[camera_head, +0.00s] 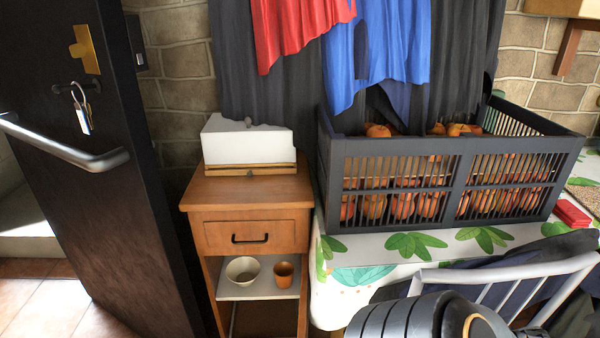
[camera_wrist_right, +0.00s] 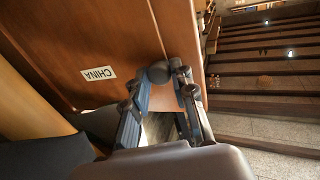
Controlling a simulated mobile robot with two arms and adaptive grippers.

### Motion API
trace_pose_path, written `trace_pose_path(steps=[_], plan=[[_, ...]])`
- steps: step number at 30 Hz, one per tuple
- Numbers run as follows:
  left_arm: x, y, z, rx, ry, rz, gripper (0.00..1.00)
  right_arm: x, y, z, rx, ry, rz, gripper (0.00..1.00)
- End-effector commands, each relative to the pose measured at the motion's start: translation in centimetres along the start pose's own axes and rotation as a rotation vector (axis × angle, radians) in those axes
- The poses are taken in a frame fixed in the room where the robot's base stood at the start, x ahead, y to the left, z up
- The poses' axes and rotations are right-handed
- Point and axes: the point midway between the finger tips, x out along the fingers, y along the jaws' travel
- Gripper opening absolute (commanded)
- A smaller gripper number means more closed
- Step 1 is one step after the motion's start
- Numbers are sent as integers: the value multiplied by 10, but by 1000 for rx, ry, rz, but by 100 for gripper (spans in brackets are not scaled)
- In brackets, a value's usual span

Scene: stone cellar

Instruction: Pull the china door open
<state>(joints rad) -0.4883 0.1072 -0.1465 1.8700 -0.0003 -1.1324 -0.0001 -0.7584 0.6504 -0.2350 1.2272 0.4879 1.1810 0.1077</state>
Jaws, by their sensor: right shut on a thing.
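The china door (camera_wrist_right: 75,40) is a brown wooden panel in the right wrist view, with a white label reading CHINA (camera_wrist_right: 98,74) upside down. A dark round knob (camera_wrist_right: 158,72) sits near the panel's edge. My right gripper (camera_wrist_right: 162,82) is shut on this knob, one finger on each side. A seam runs up from the knob between the panel and a narrower wooden strip. I cannot tell whether the door stands ajar. The head view shows neither the china door nor the right gripper. My left gripper is in no view.
In the head view, a dark door (camera_head: 100,200) with a metal handle stands at left. A small wooden cabinet (camera_head: 255,190), a dark crate (camera_head: 340,190) of orange fruit on a patterned tablecloth, and a chair (camera_head: 500,272) are close by. Steps (camera_wrist_right: 265,60) show in the wrist view.

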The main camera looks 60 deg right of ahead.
Motion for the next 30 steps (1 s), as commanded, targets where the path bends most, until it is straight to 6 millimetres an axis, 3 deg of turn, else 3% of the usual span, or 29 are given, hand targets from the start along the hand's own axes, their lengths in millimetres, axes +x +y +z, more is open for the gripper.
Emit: trace_pose_path(steps=[6,22,23,25,30], plan=[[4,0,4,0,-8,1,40,-14,16,-1,-7,1,15,0],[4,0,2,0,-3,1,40,-16,21,-2,-12,3,16,0],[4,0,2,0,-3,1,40,-16,21,-2,-12,3,15,31],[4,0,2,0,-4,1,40,-16,21,-2,-12,3,15,45],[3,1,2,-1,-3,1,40,-17,19,-1,-9,3,12,48]])
